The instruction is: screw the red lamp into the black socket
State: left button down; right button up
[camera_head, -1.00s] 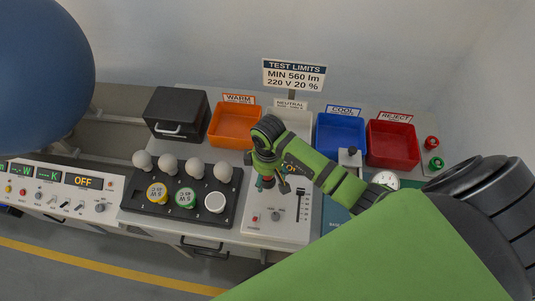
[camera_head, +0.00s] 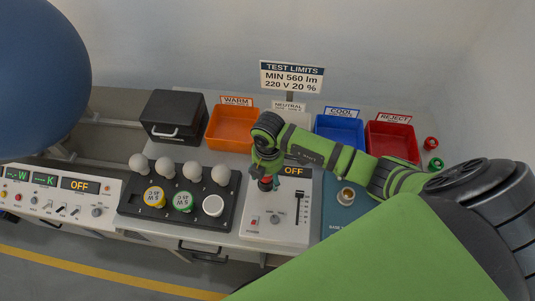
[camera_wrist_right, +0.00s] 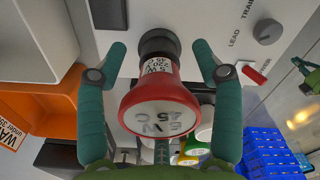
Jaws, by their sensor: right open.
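The red lamp (camera_wrist_right: 158,95) has a pale round face marked 5 W 45 C. In the right wrist view its narrow end meets the black socket (camera_wrist_right: 160,43); how deep it sits is hidden.
A black tray (camera_head: 227,207) left of the panel holds several white bulbs and lamps with yellow, green and white faces. Orange (camera_head: 228,145), blue (camera_head: 338,131) and red (camera_head: 393,141) bins stand behind. A small metal cup (camera_head: 345,195) is on a teal mat.

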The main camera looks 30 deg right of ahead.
jog(key=n, duration=0.2)
jog(key=n+b, duration=0.1)
jog(key=n, duration=0.1)
jog(key=shift+w+d+f, duration=0.15)
jog(key=shift+w+d, duration=0.05)
jog(key=n+b, duration=0.1)
jog(key=n, duration=0.2)
jog(key=shift+w+d+n, duration=0.1)
jog(key=shift+n, duration=0.2)
jog(key=n+b, duration=0.1)
jog(key=n, duration=0.2)
jog(key=shift+d+r, duration=0.1)
jog(key=shift+r, duration=0.1)
